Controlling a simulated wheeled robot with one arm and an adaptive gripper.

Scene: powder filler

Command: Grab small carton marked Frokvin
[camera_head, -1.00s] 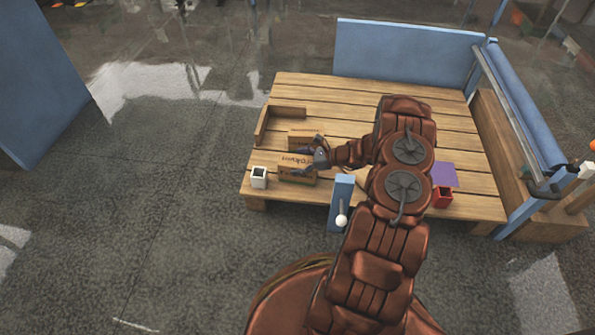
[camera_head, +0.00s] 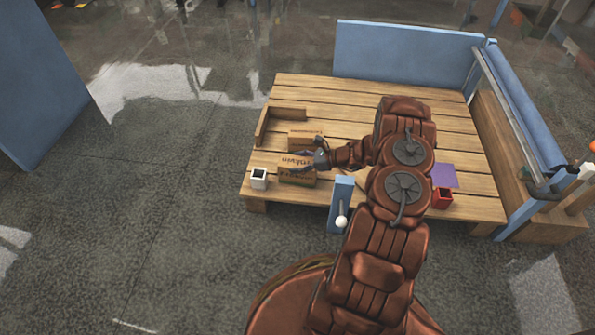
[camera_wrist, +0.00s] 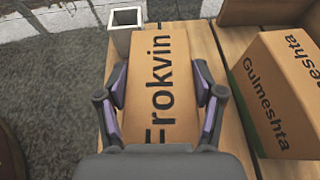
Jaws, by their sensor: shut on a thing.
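The small brown carton marked Frokvin (camera_wrist: 163,75) lies between the fingers of my gripper (camera_wrist: 160,105) in the wrist view, its lettering facing up. Both purple-padded fingers press on its sides, so the gripper is shut on it. In the head view the Frokvin carton (camera_head: 297,178) is near the left front of the wooden pallet table, with my gripper (camera_head: 303,164) at it. I cannot tell whether the carton is lifted off the table.
A second carton marked Gulmeshta (camera_wrist: 280,95) stands close on the right in the wrist view. A white open container (camera_wrist: 125,28) is just beyond the Frokvin carton.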

